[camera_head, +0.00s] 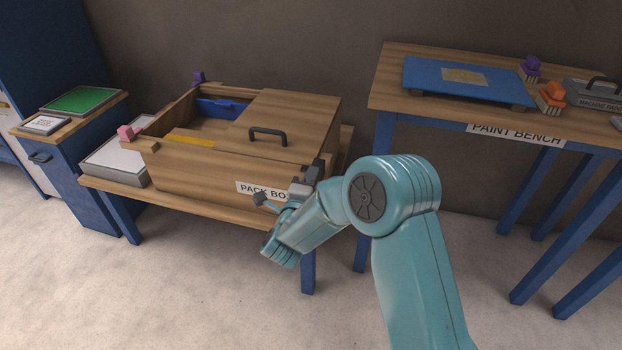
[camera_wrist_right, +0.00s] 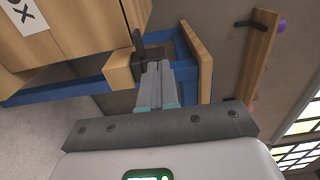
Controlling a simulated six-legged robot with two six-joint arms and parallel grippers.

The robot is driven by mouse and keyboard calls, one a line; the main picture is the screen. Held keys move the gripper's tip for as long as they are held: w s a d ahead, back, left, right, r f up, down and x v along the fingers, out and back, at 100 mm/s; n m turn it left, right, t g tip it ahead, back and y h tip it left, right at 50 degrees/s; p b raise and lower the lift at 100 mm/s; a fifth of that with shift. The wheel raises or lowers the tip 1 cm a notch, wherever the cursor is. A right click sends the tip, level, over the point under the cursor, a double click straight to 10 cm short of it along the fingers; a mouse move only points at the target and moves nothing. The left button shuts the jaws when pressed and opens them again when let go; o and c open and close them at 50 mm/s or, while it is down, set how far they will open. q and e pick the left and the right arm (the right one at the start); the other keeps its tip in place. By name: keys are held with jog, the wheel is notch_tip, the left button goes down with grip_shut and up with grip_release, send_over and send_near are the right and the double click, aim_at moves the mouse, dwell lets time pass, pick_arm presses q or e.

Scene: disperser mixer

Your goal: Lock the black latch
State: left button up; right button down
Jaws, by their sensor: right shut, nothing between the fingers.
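The black latch (camera_head: 317,168) stands at the right front corner of the wooden pack box (camera_head: 190,175), partly behind my right gripper (camera_head: 303,187). In the right wrist view the latch (camera_wrist_right: 138,43) is a dark upright lever beside a wooden block (camera_wrist_right: 120,72). My right gripper's fingers (camera_wrist_right: 158,72) are shut and empty, with their tips right by the latch. I cannot tell whether they touch it. The wooden lid (camera_head: 290,110), with a black handle (camera_head: 267,135), covers the right half of the box. My left gripper is not in view.
The box's left half is open, showing a blue item (camera_head: 220,108) and a yellow piece (camera_head: 190,141). A pink block (camera_head: 127,134) is at its left. The paint bench (camera_head: 390,88) stands to the right, holding a blue board (camera_head: 440,75). Floor in front is clear.

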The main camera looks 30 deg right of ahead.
aim_at(319, 159)
jog(key=b+x, duration=0.3)
jog(key=x, duration=0.3)
jog(key=shift+w+d+f, duration=0.1)
jog(key=shift+f, duration=0.05)
jog(key=shift+d+r, duration=0.1)
jog(key=shift+r, duration=0.25)
